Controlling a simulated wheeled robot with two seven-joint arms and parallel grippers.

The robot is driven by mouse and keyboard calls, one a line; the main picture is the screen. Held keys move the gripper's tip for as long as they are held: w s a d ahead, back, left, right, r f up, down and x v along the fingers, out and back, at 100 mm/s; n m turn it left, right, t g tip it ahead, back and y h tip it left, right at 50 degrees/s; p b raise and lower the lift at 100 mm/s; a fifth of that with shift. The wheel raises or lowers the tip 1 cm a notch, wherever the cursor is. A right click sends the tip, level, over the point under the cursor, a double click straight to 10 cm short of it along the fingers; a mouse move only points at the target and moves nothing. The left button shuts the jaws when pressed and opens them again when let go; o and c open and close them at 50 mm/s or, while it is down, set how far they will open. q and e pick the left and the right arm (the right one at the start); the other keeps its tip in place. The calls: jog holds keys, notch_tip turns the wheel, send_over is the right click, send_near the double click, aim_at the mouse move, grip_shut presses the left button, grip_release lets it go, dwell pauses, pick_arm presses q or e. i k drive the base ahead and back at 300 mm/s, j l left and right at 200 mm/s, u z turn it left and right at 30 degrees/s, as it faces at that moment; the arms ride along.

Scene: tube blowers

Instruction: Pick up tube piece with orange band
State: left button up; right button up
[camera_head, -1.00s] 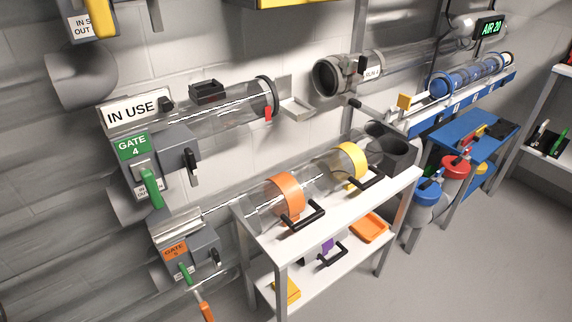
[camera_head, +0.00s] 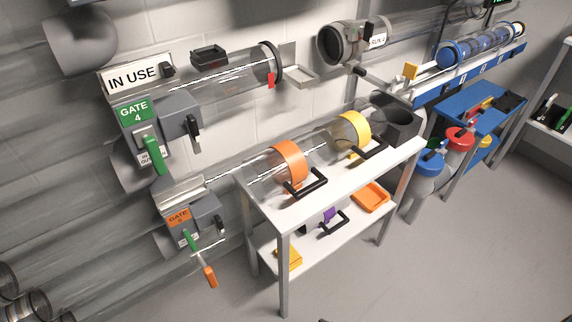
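The tube piece with the orange band (camera_head: 291,160) lies on the top of the white table (camera_head: 300,207). It is clear, with a black handle (camera_head: 306,187) facing the front. A second clear tube piece with a yellow band (camera_head: 356,130) and its own black handle (camera_head: 370,149) lies to its right on the same top. Neither of my grippers shows in the view, and nothing is seen touching the orange-banded piece.
Gate 4 (camera_head: 158,125) and a lower orange-labelled gate (camera_head: 186,217) stand left of the table. A dark grey container (camera_head: 395,122) is at the table's right end. An orange tray (camera_head: 371,197) sits on the lower shelf. The floor in front is mostly clear.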

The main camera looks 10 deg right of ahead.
aim_at(284, 166)
jog(key=k, duration=0.65)
jog(key=z, duration=1.65)
jog(key=j, duration=2.4)
jog(key=i+l, duration=0.1)
